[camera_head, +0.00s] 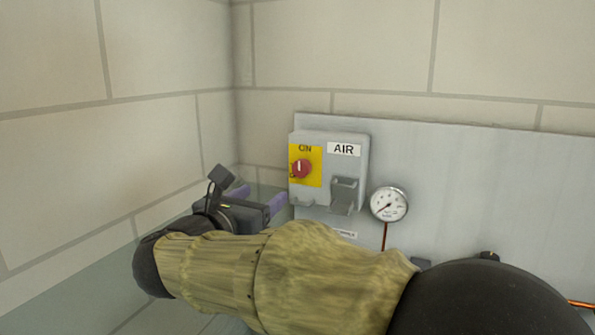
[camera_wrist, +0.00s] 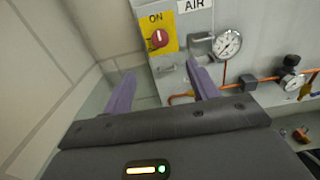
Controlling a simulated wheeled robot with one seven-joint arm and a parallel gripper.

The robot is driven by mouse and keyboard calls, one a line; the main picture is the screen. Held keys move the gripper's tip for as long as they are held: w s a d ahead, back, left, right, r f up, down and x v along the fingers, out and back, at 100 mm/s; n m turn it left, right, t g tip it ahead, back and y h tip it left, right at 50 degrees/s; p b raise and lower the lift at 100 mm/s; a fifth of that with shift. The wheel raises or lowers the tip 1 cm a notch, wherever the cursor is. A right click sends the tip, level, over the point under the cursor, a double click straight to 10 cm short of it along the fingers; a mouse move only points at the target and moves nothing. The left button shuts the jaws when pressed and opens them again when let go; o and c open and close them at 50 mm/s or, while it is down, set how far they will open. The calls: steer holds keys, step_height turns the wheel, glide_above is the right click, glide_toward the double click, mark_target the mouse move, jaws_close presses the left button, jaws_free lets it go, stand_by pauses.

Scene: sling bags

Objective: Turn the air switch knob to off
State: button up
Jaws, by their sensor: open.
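The air switch is a grey box (camera_head: 358,165) labelled AIR on a grey wall panel. Its round red knob (camera_head: 301,168) sits on a yellow plate (camera_head: 316,166) with ON printed above; the knob's pale mark stands close to upright, toward ON. In the wrist view the red knob (camera_wrist: 158,38) is above and beyond my fingers. My gripper (camera_wrist: 162,88) is open and empty, its two purple fingers apart and below the knob, not touching it. In the head view my gripper (camera_head: 257,195) is left of and lower than the box.
A round gauge (camera_head: 389,204) is right of the box. A second gauge (camera_wrist: 292,82) and copper pipe (camera_wrist: 265,84) lie farther right. A grey bracket (camera_head: 344,196) juts from the box's lower front. A tiled wall (camera_head: 110,150) closes the left side.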

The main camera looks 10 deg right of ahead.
mark_target(299, 168)
steer(key=shift+w, duration=0.1)
steer(key=p+x, duration=0.6)
steer(key=x, duration=1)
steer(key=shift+w+d+p, duration=0.25)
steer(key=shift+p, duration=0.05)
steer(key=shift+w+d, duration=0.2)
steer(key=shift+w, duration=0.1)
steer(key=c, duration=1)
